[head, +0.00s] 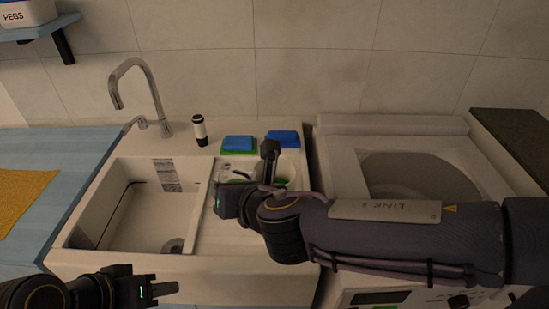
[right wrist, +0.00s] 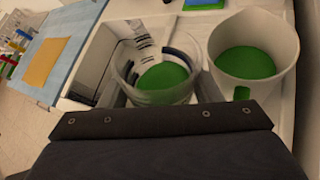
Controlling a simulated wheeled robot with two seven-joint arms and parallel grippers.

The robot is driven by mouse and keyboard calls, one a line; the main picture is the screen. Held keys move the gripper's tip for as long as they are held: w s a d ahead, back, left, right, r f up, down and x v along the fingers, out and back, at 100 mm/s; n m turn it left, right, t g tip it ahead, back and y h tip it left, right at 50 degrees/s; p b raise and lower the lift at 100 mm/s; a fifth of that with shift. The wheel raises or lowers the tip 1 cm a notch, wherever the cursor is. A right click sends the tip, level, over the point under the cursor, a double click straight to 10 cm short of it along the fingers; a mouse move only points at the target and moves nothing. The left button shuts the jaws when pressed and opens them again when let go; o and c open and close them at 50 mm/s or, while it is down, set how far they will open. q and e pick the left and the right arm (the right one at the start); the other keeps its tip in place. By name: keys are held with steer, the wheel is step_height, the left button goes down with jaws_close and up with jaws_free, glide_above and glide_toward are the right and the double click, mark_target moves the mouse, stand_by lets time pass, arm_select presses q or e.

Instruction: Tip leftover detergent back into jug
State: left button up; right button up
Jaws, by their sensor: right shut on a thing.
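A clear round cup (right wrist: 157,83) with green liquid in it is straight ahead of my right gripper in the right wrist view. A white jug (right wrist: 258,42), also holding green liquid, stands close to its right. In the head view the jug (head: 291,170) is partly hidden behind my right gripper (head: 268,165), by the right side of the sink counter. My right gripper is shut on the clear cup, but its fingertips are mostly hidden. My left gripper (head: 160,289) is low at the front left, away from both vessels; its finger gap does not show clearly.
The sink basin (head: 140,220) with its tap (head: 140,85) lies left of the vessels. Blue sponges (head: 238,143) and a small dark-and-white bottle (head: 200,130) stand behind. A white washing machine (head: 340,150) is to the right.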

mark_target(241, 166)
steer(key=r+p, duration=0.2)
steer(key=w+d+r+m+g+p, duration=0.1)
steer(key=shift+r+y+p, duration=0.15)
steer(key=shift+y+p, duration=0.15)
steer(key=shift+w+d, duration=0.15)
steer(key=shift+w+d+m+g+y+p, duration=0.2)
steer(key=shift+w+m+g+y+p, duration=0.15)
steer(key=shift+m+p, duration=0.2)
steer(key=shift+s, duration=0.1)
steer(key=shift+w+d+r+m+g+y+p, duration=0.2)
steer(key=shift+r+m+g+y+p, duration=0.2)
steer(key=shift+p, duration=0.75)
steer(key=shift+f+m+g+y, duration=0.35)
steer(key=shift+f+m+g, duration=0.1)
steer(key=shift+m, duration=0.1)
steer(key=shift+r+m+g+y+p, duration=0.3)
steer(key=shift+r+m+y+p, duration=0.15)
steer(key=shift+p, duration=0.5)
steer(key=shift+w+d+f+m+g+y, duration=0.1)
steer(key=shift+f+m+g+y, duration=0.25)
steer(key=shift+m, duration=0.2)
stand_by(1.2)
steer(key=shift+w+d+r+m+g+y+p, duration=0.3)
steer(key=shift+w+d+m+y+p, duration=0.25)
steer(key=shift+p, duration=0.85)
stand_by(0.4)
